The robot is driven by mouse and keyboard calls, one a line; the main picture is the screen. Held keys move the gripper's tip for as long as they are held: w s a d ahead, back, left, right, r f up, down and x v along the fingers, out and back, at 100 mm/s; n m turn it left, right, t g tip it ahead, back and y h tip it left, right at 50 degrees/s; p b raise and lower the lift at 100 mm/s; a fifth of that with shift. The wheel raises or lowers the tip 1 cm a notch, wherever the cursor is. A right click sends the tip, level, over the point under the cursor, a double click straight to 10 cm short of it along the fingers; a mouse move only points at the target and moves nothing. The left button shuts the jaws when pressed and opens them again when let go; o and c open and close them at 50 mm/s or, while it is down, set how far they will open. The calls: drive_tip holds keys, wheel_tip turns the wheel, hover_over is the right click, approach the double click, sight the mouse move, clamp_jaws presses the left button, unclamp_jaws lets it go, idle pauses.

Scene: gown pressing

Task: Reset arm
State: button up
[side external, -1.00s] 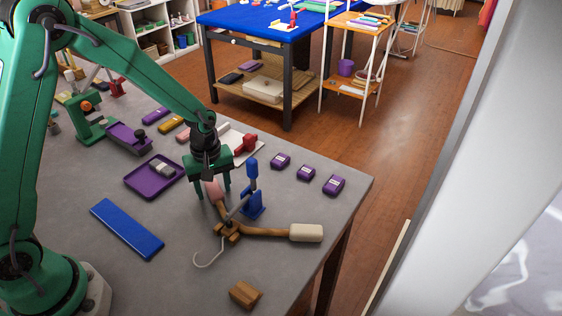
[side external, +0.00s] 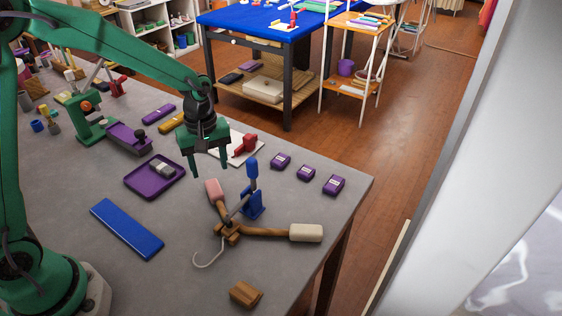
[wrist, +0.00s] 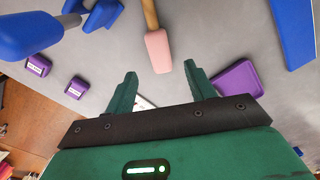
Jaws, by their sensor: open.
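My gripper (side external: 209,166) is green, points down and is open and empty above the grey table (side external: 95,185). Its two fingers show apart in the wrist view (wrist: 160,82). A wooden hanger (side external: 262,232) with a metal hook lies on the table in front of it, with one pink end (side external: 214,190) and one cream end (side external: 306,233). The pink end also shows in the wrist view (wrist: 158,50), ahead of the fingers and apart from them. A blue toggle clamp (side external: 252,200) stands beside the hanger.
A purple tray (side external: 138,187) with a small grey object is left of my gripper. A red clamp (side external: 245,145) on a white plate is just behind it. Purple blocks (side external: 306,173) lie to the right, a blue slab (side external: 127,228) front left, and a wooden block (side external: 245,294) near the front.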

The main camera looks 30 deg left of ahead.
idle(0.3)
drive_tip(key=shift+s+r, duration=0.15)
drive_tip(key=shift+r, duration=0.3)
drive_tip(key=s+a+r+m+t, duration=0.3)
drive_tip(key=s+r+m+t, duration=0.2)
drive_tip(key=s+r+m, duration=0.6)
drive_tip(key=shift+s+r+m+t, duration=0.4)
drive_tip(key=shift+s+r, duration=1.85)
drive_tip(key=shift+s, duration=1)
drive_tip(key=shift+w, duration=0.1)
